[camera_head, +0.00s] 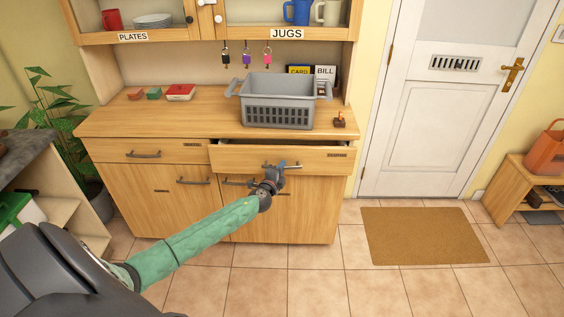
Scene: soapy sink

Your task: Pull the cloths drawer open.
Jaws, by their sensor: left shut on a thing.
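The wooden sideboard has two drawers side by side under its top. The right drawer (230,160) stands a little way out, with a dark gap showing above its front; its small label is too small to read. My left gripper (283,166) is at this drawer's bar handle (296,167) and shut on it, hiding part of it. My right gripper is not in view.
A grey plastic crate (278,116) stands on the sideboard top (208,115) above the pulled drawer. Cupboard doors (150,195) lie below the drawers. A doormat (424,236) lies on the tiled floor to the right, and a shoe bench (515,190) stands beyond it.

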